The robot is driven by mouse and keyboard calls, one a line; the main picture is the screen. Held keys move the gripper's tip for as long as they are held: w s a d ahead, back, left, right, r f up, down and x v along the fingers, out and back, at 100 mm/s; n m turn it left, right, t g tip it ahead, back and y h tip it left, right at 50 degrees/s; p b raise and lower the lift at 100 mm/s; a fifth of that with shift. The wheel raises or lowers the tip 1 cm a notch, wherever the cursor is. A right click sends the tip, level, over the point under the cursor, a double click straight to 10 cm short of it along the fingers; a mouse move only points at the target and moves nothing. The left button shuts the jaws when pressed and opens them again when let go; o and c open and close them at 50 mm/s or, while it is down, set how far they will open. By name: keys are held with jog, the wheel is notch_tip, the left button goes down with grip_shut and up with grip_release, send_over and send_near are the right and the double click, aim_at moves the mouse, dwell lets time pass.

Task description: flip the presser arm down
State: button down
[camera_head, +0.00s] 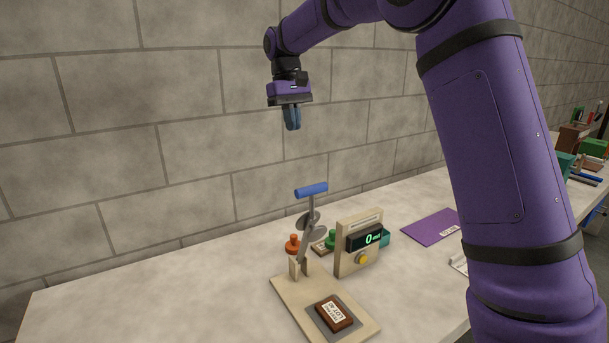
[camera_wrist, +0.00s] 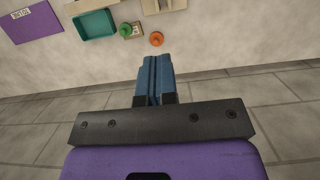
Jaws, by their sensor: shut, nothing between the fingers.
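The presser arm (camera_head: 308,233) is a grey metal lever with round discs and a blue handle bar (camera_head: 311,190) at its top. It stands raised, nearly upright, on a beige base (camera_head: 291,291). A brown block with a white label (camera_head: 335,313) lies on a grey pad on that base, in front of the lever. My gripper (camera_head: 292,126) is above the blue handle and apart from it, pointing down. Its blue fingers are shut together and empty, as the wrist view (camera_wrist: 155,78) also shows. The lever does not clearly show in the wrist view.
An orange knobbed piece (camera_head: 293,244) and a green one (camera_head: 331,239) stand behind. A teal tray (camera_wrist: 96,25) and a purple mat (camera_head: 430,226) lie farther right. The table's left part is clear; a block wall rises behind.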

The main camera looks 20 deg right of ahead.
jog(key=s+x, duration=0.2)
jog(key=x, duration=1.1)
jog(key=shift+s+d+r, duration=0.2)
jog(key=shift+s+r, duration=0.15)
jog(key=shift+r, duration=0.05)
